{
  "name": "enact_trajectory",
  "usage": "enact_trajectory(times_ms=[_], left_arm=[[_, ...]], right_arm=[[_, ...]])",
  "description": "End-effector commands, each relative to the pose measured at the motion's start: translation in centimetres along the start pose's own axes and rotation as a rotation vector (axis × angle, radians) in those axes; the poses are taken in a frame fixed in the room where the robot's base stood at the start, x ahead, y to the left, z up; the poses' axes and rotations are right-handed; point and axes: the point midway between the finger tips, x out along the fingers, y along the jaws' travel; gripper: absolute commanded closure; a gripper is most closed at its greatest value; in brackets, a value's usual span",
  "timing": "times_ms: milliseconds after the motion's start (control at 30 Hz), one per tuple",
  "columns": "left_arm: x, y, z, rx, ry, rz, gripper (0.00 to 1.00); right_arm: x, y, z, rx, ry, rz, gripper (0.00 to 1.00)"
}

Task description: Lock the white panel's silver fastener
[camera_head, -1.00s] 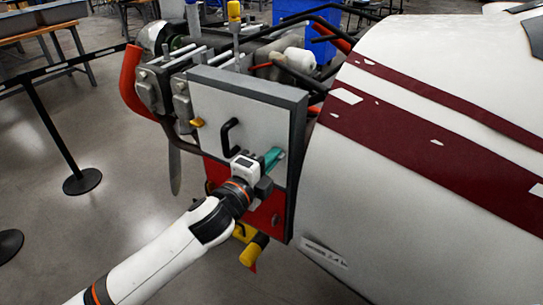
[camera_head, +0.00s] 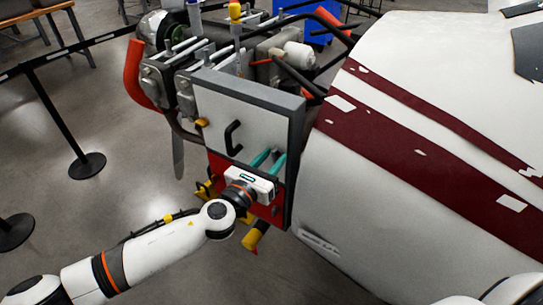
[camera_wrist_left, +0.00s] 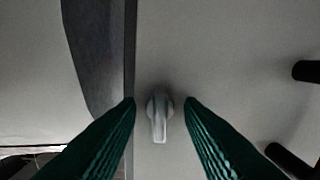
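The white panel (camera_head: 220,105) stands upright in a grey frame above a red panel, with a black handle (camera_head: 234,138) on its face. My left gripper (camera_head: 272,156) is at its lower right part, teal fingers apart and pointing at the face. In the left wrist view the silver fastener (camera_wrist_left: 159,114) is a small knob with its lever pointing down the picture. It sits between the two open fingertips, with a gap on each side. In the head view I cannot make out the fastener by the fingers. My right gripper is not in view.
A yellow fastener (camera_head: 202,122) is on the panel's left edge. The white fuselage with dark red stripes (camera_head: 400,150) is close on the right. Exposed engine parts (camera_head: 180,60) are behind the panel. A barrier post (camera_head: 60,120) stands on open floor at left.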

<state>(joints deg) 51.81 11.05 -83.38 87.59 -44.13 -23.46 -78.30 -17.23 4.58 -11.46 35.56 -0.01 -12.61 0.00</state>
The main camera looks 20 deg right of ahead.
Motion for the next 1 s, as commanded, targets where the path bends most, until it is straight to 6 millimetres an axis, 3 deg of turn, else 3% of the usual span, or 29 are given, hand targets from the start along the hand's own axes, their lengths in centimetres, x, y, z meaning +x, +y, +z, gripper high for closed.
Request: enact_trajectory(times_ms=[100,200,467,1000], left_arm=[[0.0,0.0,0.0,-0.001,0.000,0.000,0.66],[0.0,0.0,-0.1,-0.001,0.001,0.000,0.59],[-0.1,0.0,-0.1,-0.002,0.001,0.000,0.59],[-4.2,0.0,-0.1,-0.002,0.000,0.000,0.59]], right_arm=[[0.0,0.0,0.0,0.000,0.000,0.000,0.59],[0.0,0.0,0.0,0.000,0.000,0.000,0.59],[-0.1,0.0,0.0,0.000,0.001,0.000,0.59],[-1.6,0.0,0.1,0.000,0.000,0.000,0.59]])
